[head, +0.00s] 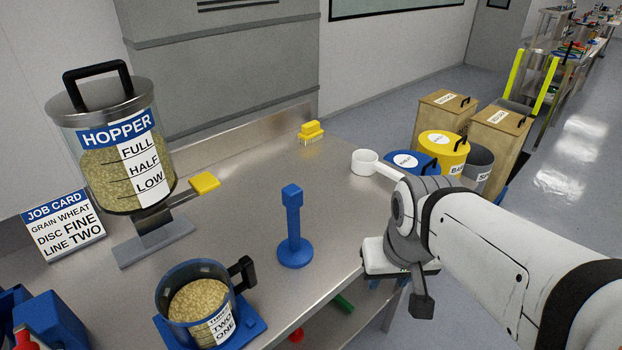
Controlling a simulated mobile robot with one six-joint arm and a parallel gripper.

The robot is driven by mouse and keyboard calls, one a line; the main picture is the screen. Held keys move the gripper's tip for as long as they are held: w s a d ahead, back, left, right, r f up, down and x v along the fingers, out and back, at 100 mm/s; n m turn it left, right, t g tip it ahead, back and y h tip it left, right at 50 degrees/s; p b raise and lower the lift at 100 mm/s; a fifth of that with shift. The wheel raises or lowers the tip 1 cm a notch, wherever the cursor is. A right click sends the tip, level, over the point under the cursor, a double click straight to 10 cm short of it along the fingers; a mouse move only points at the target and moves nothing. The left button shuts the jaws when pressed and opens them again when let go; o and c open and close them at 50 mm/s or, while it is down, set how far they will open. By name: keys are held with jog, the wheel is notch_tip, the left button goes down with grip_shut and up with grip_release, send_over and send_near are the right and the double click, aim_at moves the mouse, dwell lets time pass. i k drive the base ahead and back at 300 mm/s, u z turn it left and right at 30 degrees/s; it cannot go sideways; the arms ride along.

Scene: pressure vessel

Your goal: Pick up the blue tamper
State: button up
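The blue tamper (293,229) stands upright on the steel table, with a round flat base, a thin shaft and a square block on top. Nothing holds it. My gripper (422,303) is to the right of the tamper and apart from it, out past the table's right edge. Its dark finger end points down. Only one finger shows clearly, so its opening cannot be told.
A grain hopper (112,150) with a yellow tab stands at the left. A grain-filled jug (200,306) is in front. A yellow brush (311,133) and white scoop (364,162) lie behind. Bins, including a yellow one (442,153), stand beyond the table's right edge.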

aim_at(294, 251)
jog(key=z, duration=0.4)
jog(key=k, duration=1.85)
jog(key=u, duration=0.45)
jog(key=i, duration=1.5)
jog(key=u, duration=0.05)
